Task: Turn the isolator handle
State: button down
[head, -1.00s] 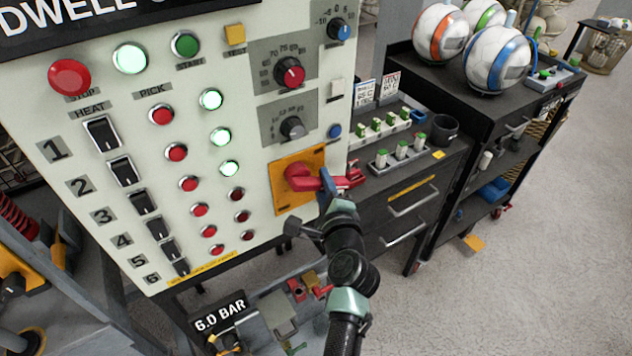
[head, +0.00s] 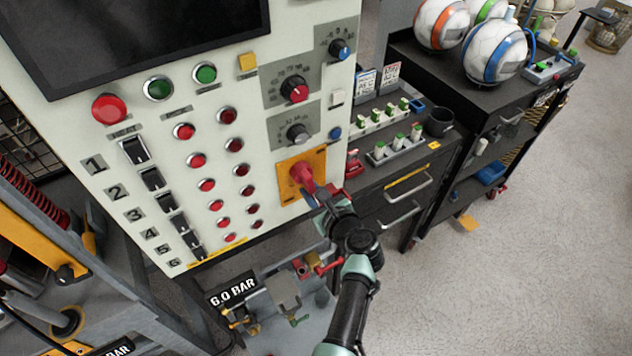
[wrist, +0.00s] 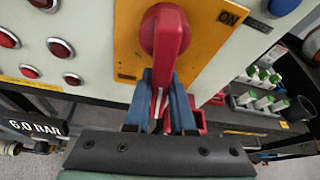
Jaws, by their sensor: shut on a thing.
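The red isolator handle (head: 305,176) sits on a yellow-orange plate (head: 288,189) at the lower right of the control panel. It points down and slightly right in the head view. In the wrist view the handle (wrist: 165,38) runs down from its round hub towards my gripper. My gripper (wrist: 161,92) is shut on the handle's free end, with one blue finger on each side. The gripper (head: 315,197) also shows in the head view, where it partly hides the handle's end. "ON" is printed on the plate's upper right in the wrist view.
The panel's screen (head: 130,35) is black and its lamps look unlit. A red padlock-like item (head: 353,164) hangs close right of the plate. A dark cart with drawers (head: 398,195) stands to the right. Valves (head: 290,290) and a "6.0 BAR" sign (head: 232,289) are below.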

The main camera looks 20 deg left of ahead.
jog(key=shift+s+a+m+g+y+p, duration=0.35)
jog(key=shift+m+g+y+p, duration=0.1)
jog(key=shift+m, duration=0.35)
jog(key=shift+f, duration=0.1)
jog(key=c, duration=0.8)
grip_release()
jog(key=shift+o, duration=0.2)
jog(key=shift+s+d, duration=0.1)
jog(key=shift+d, duration=0.05)
jog(key=v, duration=1.2)
jog(key=shift+s+d+r, duration=0.2)
jog(key=shift+r, duration=0.1)
